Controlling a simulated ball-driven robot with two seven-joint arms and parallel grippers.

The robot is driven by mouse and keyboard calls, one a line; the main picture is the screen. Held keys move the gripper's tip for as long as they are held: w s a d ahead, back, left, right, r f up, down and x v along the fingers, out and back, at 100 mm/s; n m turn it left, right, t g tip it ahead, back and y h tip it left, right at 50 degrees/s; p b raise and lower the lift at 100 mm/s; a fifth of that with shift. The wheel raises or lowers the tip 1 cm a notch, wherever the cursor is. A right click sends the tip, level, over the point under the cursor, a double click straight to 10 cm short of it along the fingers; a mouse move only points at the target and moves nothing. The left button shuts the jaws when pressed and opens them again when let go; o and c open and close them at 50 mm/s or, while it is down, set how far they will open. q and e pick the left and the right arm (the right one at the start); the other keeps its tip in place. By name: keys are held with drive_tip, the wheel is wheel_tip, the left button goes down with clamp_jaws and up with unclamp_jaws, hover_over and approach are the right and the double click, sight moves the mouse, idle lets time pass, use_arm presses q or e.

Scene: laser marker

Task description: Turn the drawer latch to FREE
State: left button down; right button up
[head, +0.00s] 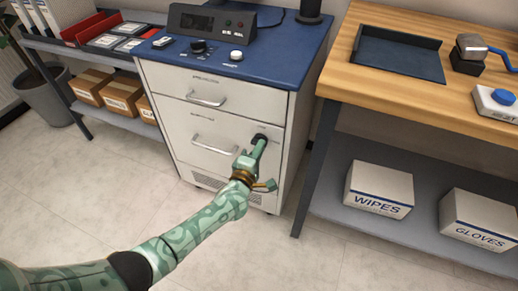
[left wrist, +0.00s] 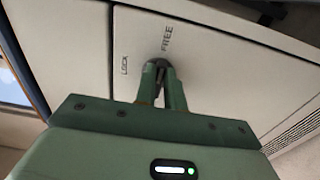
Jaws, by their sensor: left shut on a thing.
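The drawer latch is a small dark knob (head: 260,137) at the upper right of the lower drawer front (head: 215,137) of the white cabinet. My left gripper (head: 257,147) is at the drawer front and shut on the latch. In the left wrist view, the fingers of my left gripper (left wrist: 161,88) close around the dark latch (left wrist: 158,65). The printed words FREE (left wrist: 167,38) and LOCK (left wrist: 124,65) show beside it. The fingers hide much of the latch, so I cannot tell which word it points to. My right gripper is not in view.
The cabinet has a blue top (head: 265,62) bearing a dark console (head: 212,22). A wooden bench (head: 418,75) stands at the right, with WIPES (head: 380,190) and GLOVES (head: 480,218) boxes on its lower shelf. The floor before the cabinet is clear.

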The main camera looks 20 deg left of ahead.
use_arm(q)
drive_tip(key=shift+d+f, duration=0.1)
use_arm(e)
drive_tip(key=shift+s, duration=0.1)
use_arm(q)
drive_tip(key=c, duration=1.5)
unclamp_jaws()
